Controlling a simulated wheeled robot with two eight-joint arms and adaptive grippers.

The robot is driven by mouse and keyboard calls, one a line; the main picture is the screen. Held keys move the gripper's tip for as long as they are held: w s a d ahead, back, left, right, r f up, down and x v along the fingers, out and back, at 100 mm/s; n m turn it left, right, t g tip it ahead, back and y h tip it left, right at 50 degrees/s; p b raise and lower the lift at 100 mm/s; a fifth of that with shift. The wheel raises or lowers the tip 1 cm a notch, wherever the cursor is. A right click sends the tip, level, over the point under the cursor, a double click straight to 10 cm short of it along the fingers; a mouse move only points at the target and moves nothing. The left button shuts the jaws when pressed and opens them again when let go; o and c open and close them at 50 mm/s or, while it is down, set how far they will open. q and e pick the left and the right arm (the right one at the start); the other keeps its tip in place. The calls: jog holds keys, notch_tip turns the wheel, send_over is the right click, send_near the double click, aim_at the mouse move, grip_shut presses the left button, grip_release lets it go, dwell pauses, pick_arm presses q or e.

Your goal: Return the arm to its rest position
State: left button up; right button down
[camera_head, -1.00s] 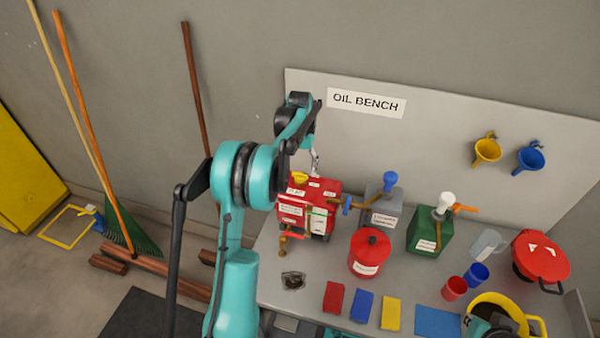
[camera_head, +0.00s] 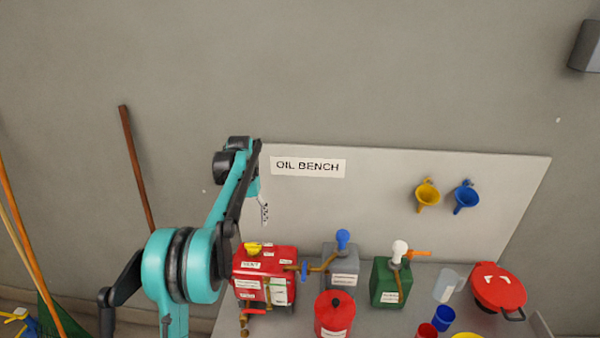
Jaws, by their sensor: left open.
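My left arm (camera_head: 180,265) rises from the lower left and bends up and over in front of the wall panel. My left gripper (camera_head: 264,212) is at its far end, small and partly hidden by the arm. It is open, with nothing visible in it. It is above the red box-shaped can (camera_head: 265,262) with the yellow cap and brass tap, apart from it in the picture. My right gripper is not in view.
Yellow (camera_head: 427,194) and blue (camera_head: 466,196) funnels hang on the panel (camera_head: 385,230). Wooden handles (camera_head: 137,170) lean at left.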

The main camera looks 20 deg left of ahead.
pick_arm(q)
jog(key=s+d+f+m+t+b, duration=0.1)
jog(key=s+d+t+b, duration=0.2)
jog(key=s+d+b, duration=0.75)
jog(key=s+d+f+t+b, duration=0.2)
jog(key=s+d+f, duration=0.3)
jog(key=s+f, duration=0.2)
jog(key=s+d+f+m+t+b, duration=0.1)
jog(key=s+d+f+t+b, duration=0.1)
jog(key=s+d+f, duration=0.4)
jog(key=s+f+b, duration=0.1)
jog(key=s, duration=0.4)
jog(key=shift+s+f+m, duration=0.2)
jog(key=shift+f+m, duration=0.1)
